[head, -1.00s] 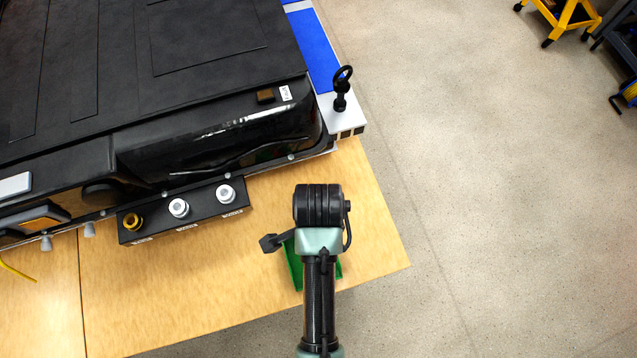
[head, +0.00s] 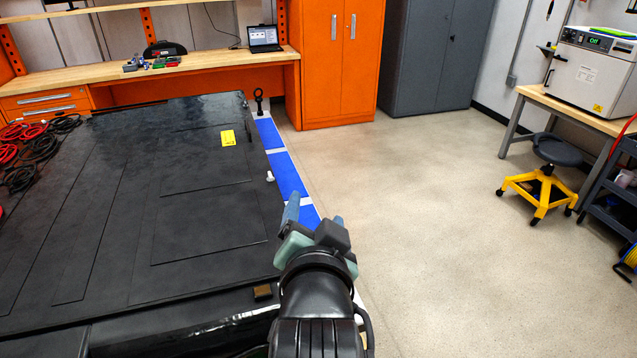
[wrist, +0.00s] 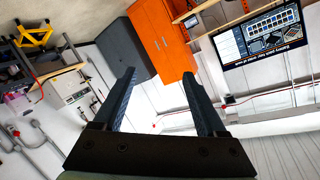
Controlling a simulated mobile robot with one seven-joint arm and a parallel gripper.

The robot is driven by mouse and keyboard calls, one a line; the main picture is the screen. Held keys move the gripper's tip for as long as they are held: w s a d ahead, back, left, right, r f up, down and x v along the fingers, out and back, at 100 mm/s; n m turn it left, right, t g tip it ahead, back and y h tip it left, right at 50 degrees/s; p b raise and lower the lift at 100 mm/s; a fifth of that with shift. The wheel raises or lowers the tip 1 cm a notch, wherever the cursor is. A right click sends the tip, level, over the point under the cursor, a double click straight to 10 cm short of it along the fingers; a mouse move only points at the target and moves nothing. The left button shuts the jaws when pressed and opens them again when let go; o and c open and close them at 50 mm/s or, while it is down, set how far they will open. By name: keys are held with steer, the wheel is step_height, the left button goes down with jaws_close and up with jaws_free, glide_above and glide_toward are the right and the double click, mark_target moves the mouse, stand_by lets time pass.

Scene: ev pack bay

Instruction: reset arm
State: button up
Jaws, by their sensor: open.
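My gripper (head: 315,212) is raised in front of the head camera, over the right edge of the black battery pack (head: 110,230). Its fingers point away from me toward the back of the room. In the wrist view my gripper (wrist: 160,100) shows two dark fingers spread apart with nothing between them. The wrist camera looks out across the room, tilted, at cabinets, wall and ceiling. My forearm hides the near right corner of the pack.
Blue strips (head: 288,176) and a black lifting eye (head: 259,100) line the pack's right edge. An orange cabinet (head: 333,70), grey cabinet (head: 430,55) and workbench (head: 215,66) stand behind. A yellow-legged stool (head: 540,190) stands right. The floor between is clear.

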steer(key=s+r+n+t+b, duration=0.1)
steer(key=s+r+n+t, duration=0.2)
steer(key=r, duration=1.2)
steer(key=s+r+n+t+b, duration=0.2)
steer(key=s+r+t, duration=0.7)
steer(key=r, duration=0.6)
steer(key=shift+s+d+n, duration=0.15)
steer(key=shift+s+n, duration=0.65)
steer(key=shift+s, duration=0.05)
